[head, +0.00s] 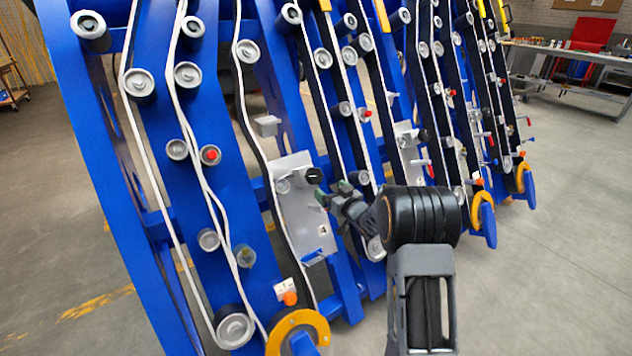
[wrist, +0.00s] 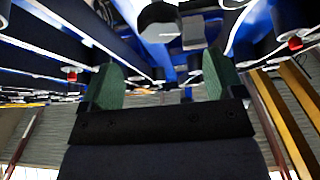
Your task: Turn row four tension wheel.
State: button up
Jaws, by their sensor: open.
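A grey metal plate (head: 300,215) marked 4 is mounted on the blue frame. A small black round knob (head: 313,175), apparently the row four tension wheel, sits at its upper right. My gripper (head: 334,191) is just right of and slightly below that knob. In the wrist view my gripper's green finger pads (wrist: 162,78) are wide apart with nothing between them. A dark rounded knob with a pale face (wrist: 159,22) is beyond the fingertips, apparently the same wheel. I see no contact, though the exact gap is hard to tell.
Blue frame beams (head: 110,190) carry white belts and grey rollers (head: 187,75) around the plate. A red-capped roller (head: 210,154) is to the left. Orange-yellow wheels (head: 297,332) stand low. Open floor (head: 560,230) lies at right, with a workbench (head: 590,65) behind.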

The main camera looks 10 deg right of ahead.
aim_at(315, 178)
jog(key=b+x, duration=0.1)
jog(key=x, duration=0.8)
jog(key=shift+w, duration=0.2)
jog(key=c, duration=0.9)
jog(key=shift+m+h, duration=0.3)
jog(key=shift+m, duration=0.1)
jog(key=m+h, duration=0.1)
jog(key=m, duration=0.2)
jog(key=m+h, duration=0.2)
jog(key=m, duration=0.1)
jog(key=shift+a+t, duration=0.2)
jog(key=shift+t, duration=0.1)
jog(key=m+h, duration=0.2)
jog(key=m, duration=0.1)
jog(key=m+g+h, duration=0.1)
jog(key=m, duration=0.2)
jog(key=shift+r+m+h+b, duration=0.1)
jog(key=shift+m+h+b, duration=0.2)
jog(key=shift+m+h, duration=0.1)
jog(key=shift+m, duration=0.3)
